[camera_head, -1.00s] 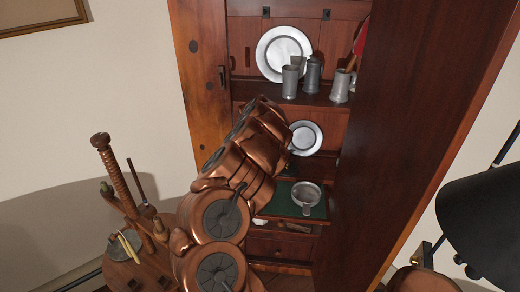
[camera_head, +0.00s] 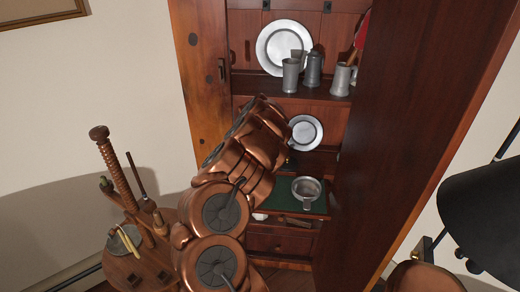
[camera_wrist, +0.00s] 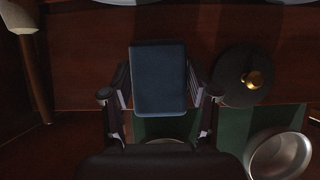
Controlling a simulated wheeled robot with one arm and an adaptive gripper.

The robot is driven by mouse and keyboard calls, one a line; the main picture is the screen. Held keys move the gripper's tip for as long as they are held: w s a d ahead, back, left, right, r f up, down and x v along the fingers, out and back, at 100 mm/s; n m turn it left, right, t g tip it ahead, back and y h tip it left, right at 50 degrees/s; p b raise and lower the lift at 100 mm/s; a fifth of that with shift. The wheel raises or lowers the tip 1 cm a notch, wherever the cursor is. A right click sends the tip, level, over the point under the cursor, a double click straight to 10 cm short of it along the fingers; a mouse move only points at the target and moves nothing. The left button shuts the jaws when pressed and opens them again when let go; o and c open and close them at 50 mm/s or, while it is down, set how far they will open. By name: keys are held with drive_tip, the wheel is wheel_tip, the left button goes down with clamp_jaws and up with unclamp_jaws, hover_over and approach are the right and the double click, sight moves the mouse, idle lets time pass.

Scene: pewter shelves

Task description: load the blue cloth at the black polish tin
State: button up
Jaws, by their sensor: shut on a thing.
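My gripper (camera_wrist: 158,92) is shut on the blue cloth (camera_wrist: 158,70), which looks like a flat, folded rectangular pad between the two fingers in the wrist view. A round, dark disc with a brass knob (camera_wrist: 234,84) lies just right of the gripper, apart from the cloth. It may be the black polish tin or its lid; I cannot tell which. A pale curved rim (camera_wrist: 164,141) shows just below the cloth, mostly hidden by my gripper. In the head view my copper-coloured arm hides the gripper and the cloth.
A pewter bowl with a handle (camera_head: 306,189) sits on the green mat (camera_head: 276,194); the bowl also shows in the wrist view (camera_wrist: 280,158). Pewter plates and tankards (camera_head: 290,75) stand on the shelves. A cabinet side (camera_head: 420,130) closes the right. A wooden stand (camera_head: 140,262) is at lower left.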

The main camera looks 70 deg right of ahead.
drive_tip(key=shift+f, duration=0.5)
idle(1.0)
